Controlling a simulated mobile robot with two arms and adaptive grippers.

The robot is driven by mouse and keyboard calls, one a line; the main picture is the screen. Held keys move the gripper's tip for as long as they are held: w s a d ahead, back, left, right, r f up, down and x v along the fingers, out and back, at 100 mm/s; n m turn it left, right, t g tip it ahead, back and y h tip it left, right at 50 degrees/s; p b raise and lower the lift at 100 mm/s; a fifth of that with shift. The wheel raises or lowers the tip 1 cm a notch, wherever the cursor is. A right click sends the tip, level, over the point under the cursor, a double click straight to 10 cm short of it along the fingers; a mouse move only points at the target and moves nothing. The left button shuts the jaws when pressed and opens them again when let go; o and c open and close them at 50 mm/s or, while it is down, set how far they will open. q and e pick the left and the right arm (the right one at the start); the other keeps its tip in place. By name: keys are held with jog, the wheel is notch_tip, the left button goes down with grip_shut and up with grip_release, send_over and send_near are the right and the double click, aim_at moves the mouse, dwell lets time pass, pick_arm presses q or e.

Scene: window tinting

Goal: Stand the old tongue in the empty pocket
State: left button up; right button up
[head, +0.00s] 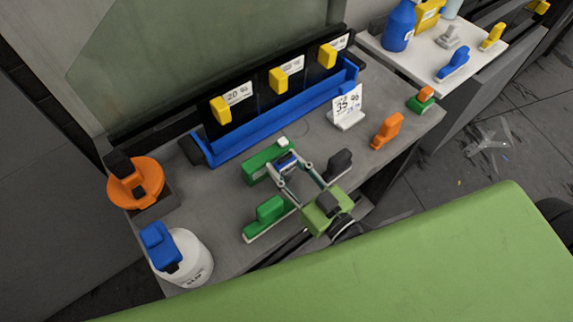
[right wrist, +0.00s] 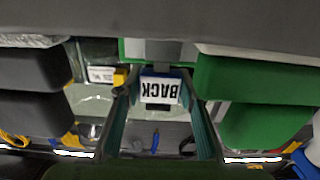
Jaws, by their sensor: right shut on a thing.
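My right gripper (head: 288,165) reaches over the grey bench top. Its fingers are shut on a small blue piece (head: 287,159). In the right wrist view, a white label reading BACK (right wrist: 159,91) shows upside down on this piece, between the fingers. A green block (head: 262,164) with a white end lies just beyond the fingertips. A blue rack (head: 285,121) holds several dark upright panels with yellow tabs and percent labels. I cannot tell which pocket is empty. My left gripper is not in view.
A green tool (head: 267,215) and a dark block (head: 339,162) stand close to my right gripper. A 35 % card (head: 348,103), an orange block (head: 387,131), an orange round holder (head: 148,181) and a white bottle (head: 190,261) also stand on the bench.

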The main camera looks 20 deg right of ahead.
jog(key=o, duration=0.7)
jog(key=shift+f, duration=0.15)
jog(key=o, duration=0.4)
